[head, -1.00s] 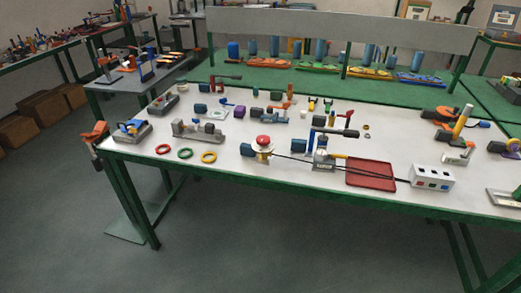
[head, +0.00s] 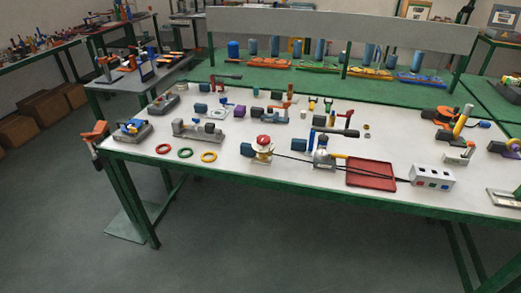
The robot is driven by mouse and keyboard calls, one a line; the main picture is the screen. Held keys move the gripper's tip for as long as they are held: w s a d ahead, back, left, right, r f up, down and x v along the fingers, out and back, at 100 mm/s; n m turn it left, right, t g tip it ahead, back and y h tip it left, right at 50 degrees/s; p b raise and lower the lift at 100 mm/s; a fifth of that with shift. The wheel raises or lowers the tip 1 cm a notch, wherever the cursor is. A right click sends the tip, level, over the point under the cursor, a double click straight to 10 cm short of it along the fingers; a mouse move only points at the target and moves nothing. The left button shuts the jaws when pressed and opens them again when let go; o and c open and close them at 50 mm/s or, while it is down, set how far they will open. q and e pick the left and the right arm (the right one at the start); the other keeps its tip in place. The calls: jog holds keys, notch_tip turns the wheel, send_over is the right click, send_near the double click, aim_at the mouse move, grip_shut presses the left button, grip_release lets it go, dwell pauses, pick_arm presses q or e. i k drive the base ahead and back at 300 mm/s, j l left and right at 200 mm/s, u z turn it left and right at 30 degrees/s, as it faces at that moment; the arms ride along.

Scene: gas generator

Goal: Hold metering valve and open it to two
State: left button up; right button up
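A valve-like fitting with a red round knob (head: 263,140) on a pale disc and a yellowish lower body stands upright near the front edge of the white table, left of centre. It may be the metering valve, but I cannot tell for certain at this size. Any marks or numbers on the knob are too small to read. Neither of my grippers is in the head view.
A grey fitting with a dark lever (head: 324,155), a red tray (head: 371,172) and a white switch box (head: 432,178) stand to the right. A dark cable runs along there. Coloured rings (head: 185,153) lie to the left. The floor before the white table (head: 300,187) is clear.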

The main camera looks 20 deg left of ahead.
aim_at(263, 140)
jog(key=i+j, duration=1.05)
jog(key=j, duration=0.1)
